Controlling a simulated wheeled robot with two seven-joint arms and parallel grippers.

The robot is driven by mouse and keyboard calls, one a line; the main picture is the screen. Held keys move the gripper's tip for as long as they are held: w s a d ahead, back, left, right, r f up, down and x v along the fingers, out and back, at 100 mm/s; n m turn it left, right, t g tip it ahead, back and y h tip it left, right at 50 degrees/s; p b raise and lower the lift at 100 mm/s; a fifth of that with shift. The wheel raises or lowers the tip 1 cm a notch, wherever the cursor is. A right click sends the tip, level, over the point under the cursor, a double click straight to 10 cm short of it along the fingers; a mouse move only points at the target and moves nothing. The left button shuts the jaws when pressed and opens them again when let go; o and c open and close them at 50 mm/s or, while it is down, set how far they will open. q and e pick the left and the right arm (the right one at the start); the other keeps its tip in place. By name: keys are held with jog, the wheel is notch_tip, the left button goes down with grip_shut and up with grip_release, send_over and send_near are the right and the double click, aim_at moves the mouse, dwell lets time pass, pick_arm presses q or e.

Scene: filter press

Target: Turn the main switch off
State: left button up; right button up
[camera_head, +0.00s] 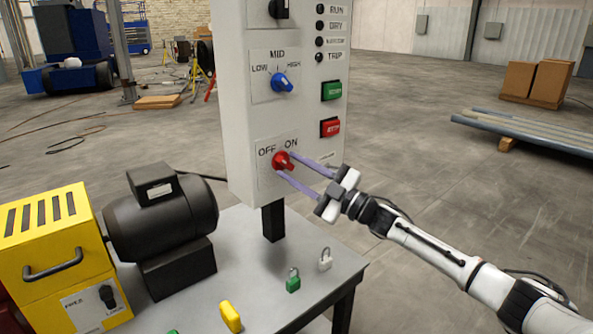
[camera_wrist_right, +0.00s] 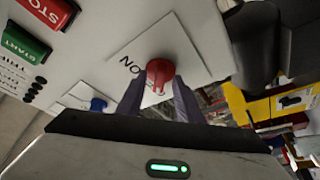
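The main switch is a red rotary knob (camera_head: 283,161) at the bottom of the grey control box, below the OFF and ON labels. It also shows in the right wrist view (camera_wrist_right: 160,74). Its exact pointing direction is hard to tell. My right gripper (camera_head: 285,165) reaches in from the right, its two purple fingers apart, with the tips on either side of the knob. In the wrist view the fingers (camera_wrist_right: 157,88) also stand on both sides of it; a firm grip is not evident. My left gripper is out of view.
Above the switch are a blue MID knob (camera_head: 282,82), a green button (camera_head: 331,91) and a red button (camera_head: 329,128). A black motor (camera_head: 160,217) and a yellow unit (camera_head: 45,250) stand at left. Green (camera_head: 293,281), white (camera_head: 325,260) and yellow (camera_head: 230,316) padlocks are on the table.

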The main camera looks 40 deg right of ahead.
jog(key=shift+s, duration=0.1)
jog(key=v, duration=1)
dwell(0.4)
jog(key=s+a+f+m+g+h, duration=0.2)
jog(key=s+a+f+m, duration=0.3)
jog(key=f, duration=0.6)
jog(key=s+a+f+m+g+h, duration=0.25)
jog(key=a+f, duration=0.35)
jog(key=f, duration=0.5)
jog(key=s+a+f+m+g, duration=0.2)
jog(key=s+a+f, duration=0.4)
jog(key=s+a, duration=0.3)
jog(key=s+a+f+m+g+p, duration=0.1)
jog(key=s+a+f+g, duration=0.3)
jog(key=s+a, duration=0.5)
notch_tip(320, 180, down, 3)
jog(key=shift+s+a+r+m, duration=0.15)
jog(key=shift+s+a+m, duration=0.1)
jog(key=shift+m, duration=0.3)
jog(key=shift+g+h, duration=0.25)
jog(key=shift+c, duration=0.2)
